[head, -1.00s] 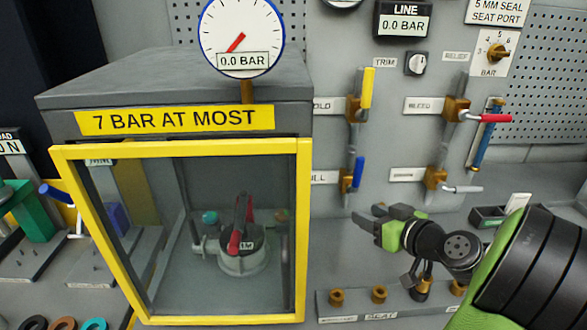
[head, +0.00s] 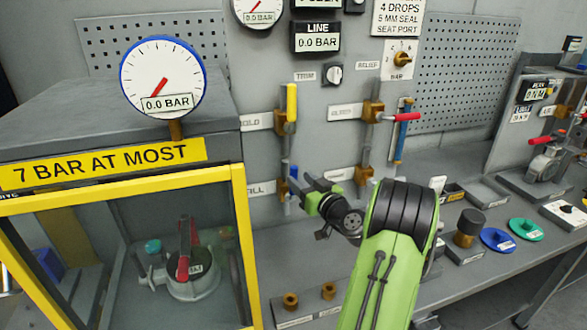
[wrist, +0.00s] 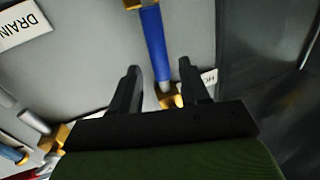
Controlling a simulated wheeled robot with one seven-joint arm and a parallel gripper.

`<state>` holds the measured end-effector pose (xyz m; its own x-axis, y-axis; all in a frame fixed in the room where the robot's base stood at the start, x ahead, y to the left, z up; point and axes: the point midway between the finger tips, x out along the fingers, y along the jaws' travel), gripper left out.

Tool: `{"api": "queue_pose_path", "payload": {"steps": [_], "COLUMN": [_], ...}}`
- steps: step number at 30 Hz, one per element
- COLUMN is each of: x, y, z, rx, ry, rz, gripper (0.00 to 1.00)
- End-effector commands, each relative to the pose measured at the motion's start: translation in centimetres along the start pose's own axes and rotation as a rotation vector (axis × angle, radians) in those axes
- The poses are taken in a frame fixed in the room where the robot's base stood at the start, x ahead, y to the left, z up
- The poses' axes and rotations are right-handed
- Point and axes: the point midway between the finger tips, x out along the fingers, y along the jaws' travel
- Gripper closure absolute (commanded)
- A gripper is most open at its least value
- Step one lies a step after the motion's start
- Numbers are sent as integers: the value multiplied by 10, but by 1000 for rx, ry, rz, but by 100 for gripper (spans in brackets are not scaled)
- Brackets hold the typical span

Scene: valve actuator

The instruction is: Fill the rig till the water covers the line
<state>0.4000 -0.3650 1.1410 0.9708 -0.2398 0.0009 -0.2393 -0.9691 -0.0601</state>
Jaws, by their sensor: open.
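The rig (head: 190,275), a pale round body with a red handle on top, sits inside the yellow-framed cage (head: 240,240). The water and its line cannot be made out. The fill valve's blue handle (wrist: 154,45) shows in the wrist view, running between my open fingers, with its brass body (wrist: 170,98) near the right finger. I cannot tell whether a finger touches it. In the head view my gripper (head: 303,186) is at the fill valve on the back panel and mostly hides it. The dial gauge (head: 163,78) reads 0.0 BAR.
Above the fill valve is the yellow-handled hold valve (head: 291,103). To the right are a red-handled valve (head: 406,117) and an upright blue tube (head: 400,142). The cage stands close on the left. Coloured discs (head: 497,240) lie on the bench at right.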

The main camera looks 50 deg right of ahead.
Motion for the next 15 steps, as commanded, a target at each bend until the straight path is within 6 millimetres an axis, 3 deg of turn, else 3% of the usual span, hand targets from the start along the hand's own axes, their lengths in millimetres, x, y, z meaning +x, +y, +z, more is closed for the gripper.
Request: {"api": "queue_pose_path", "payload": {"steps": [3, 6, 15], "x": [24, 37, 42], "y": [-2, -1, 0], "z": [-3, -2, 0], "rx": [0, 0, 0], "ry": [1, 0, 0], "rz": [-4, -2, 1], "gripper": [54, 54, 54]}}
